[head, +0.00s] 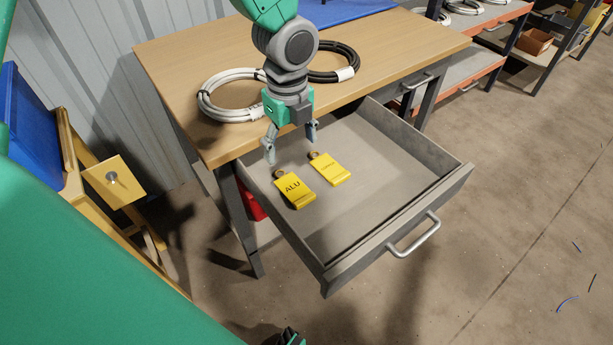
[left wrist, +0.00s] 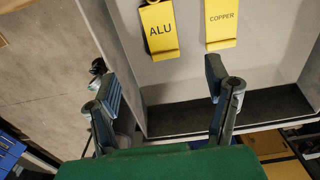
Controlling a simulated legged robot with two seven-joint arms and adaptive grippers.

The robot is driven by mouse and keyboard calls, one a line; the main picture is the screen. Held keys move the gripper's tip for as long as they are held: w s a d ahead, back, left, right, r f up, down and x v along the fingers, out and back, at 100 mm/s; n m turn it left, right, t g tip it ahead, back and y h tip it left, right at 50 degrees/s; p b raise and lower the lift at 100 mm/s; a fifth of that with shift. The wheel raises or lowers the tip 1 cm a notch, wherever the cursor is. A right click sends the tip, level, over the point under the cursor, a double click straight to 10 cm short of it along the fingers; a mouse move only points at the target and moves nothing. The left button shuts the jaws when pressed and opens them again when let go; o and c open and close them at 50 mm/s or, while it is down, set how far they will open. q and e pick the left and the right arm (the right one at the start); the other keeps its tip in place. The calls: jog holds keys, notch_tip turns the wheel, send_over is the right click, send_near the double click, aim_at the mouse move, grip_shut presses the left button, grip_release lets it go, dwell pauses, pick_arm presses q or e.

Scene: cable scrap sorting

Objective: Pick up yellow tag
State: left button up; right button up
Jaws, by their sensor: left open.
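Two yellow tags lie flat in the open grey drawer (head: 372,185). One is marked ALU (head: 294,190) and lies nearer the left wall. The other (head: 330,168) lies to its right; in the left wrist view it reads COPPER (left wrist: 221,22), beside the ALU tag (left wrist: 159,30). Each has a ring at its top end in the head view. My left gripper (head: 291,144) points down over the back left part of the drawer, fingers apart and empty. In the left wrist view its fingers (left wrist: 162,88) are spread, with both tags beyond them.
The wooden table (head: 185,75) stands above the drawer, with white (head: 225,113) and black (head: 340,60) cable coils on it. The drawer's front has a metal handle (head: 413,238). Shelves stand at upper right. The floor on the right is mostly clear.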

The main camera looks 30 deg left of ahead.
pick_arm(q)
jog(key=b, duration=0.2)
send_over(296, 190)
jog(key=f, duration=0.7)
jog(key=shift+s+a+f, duration=0.15)
jog(key=shift+a+f, duration=0.1)
jog(key=shift+a, duration=0.1)
jog(key=shift+w+d+f+b, duration=0.15)
jog(key=shift+f+b, duration=0.3)
jog(key=shift+f, duration=1.05)
jog(key=shift+w+d+f+b, duration=0.15)
jog(key=shift+f+b, duration=0.25)
jog(key=shift+f, duration=1.1)
jog(key=shift+s, duration=0.1)
jog(key=shift+r, duration=0.1)
jog(key=shift+c, duration=0.5)
jog(key=c, duration=0.9)
